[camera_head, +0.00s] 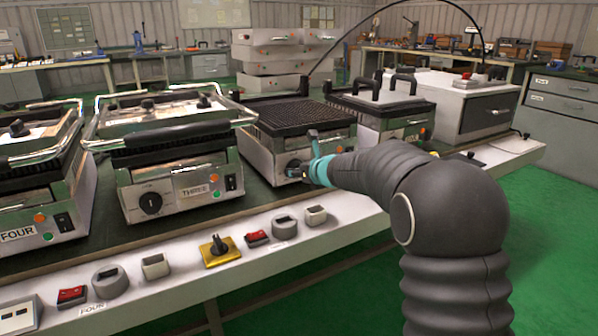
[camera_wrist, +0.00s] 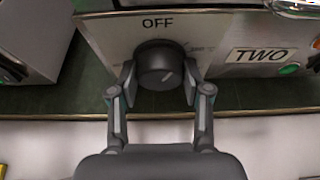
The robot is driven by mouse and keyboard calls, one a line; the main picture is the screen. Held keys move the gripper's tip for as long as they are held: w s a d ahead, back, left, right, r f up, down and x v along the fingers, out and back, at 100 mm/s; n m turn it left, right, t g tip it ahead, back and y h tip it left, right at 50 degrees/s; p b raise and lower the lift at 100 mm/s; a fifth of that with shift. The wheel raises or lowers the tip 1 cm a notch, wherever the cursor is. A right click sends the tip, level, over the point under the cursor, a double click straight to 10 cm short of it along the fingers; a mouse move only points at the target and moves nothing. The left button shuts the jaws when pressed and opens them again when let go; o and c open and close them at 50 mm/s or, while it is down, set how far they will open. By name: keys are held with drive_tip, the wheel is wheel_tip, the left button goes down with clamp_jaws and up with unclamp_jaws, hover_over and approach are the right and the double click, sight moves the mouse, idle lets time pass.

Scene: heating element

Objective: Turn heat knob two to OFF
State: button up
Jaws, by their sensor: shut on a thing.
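The heat knob of unit two (camera_wrist: 160,62) is a round black dial on the steel front panel, below the printed word OFF (camera_wrist: 157,23). A short pale mark on its face lies right of and below the centre, away from OFF. The plate TWO (camera_wrist: 262,55) is to its right. My gripper (camera_wrist: 158,80) has one finger on each side of the knob and is shut on it. In the head view, my gripper (camera_head: 316,162) is at the front of unit two (camera_head: 262,155); its fingers partly hide the knob there.
Unit three (camera_head: 185,190) stands to the left of unit two, and unit four (camera_head: 40,215) is further left. Several switches and knobs line the bench's front ledge (camera_head: 185,240), including a knob on a yellow plate (camera_head: 222,258). A green light (camera_wrist: 290,69) is right of plate TWO.

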drive_tip(key=shift+f+b, duration=0.1)
drive_tip(key=shift+b, duration=0.25)
drive_tip(key=n+h+b, duration=0.1)
drive_tip(key=b, duration=0.2)
drive_tip(key=shift+f+n+t, duration=0.15)
drive_tip(key=shift+n+t, duration=0.25)
drive_tip(key=n+t+h+b, duration=0.1)
drive_tip(key=n+b, duration=0.1)
drive_tip(key=b, duration=0.2)
drive_tip(key=shift+r, duration=0.2)
drive_tip(key=o, duration=1.2)
drive_tip(key=v, duration=1.2)
drive_tip(key=shift+s+a, duration=0.1)
drive_tip(key=shift+a, duration=0.05)
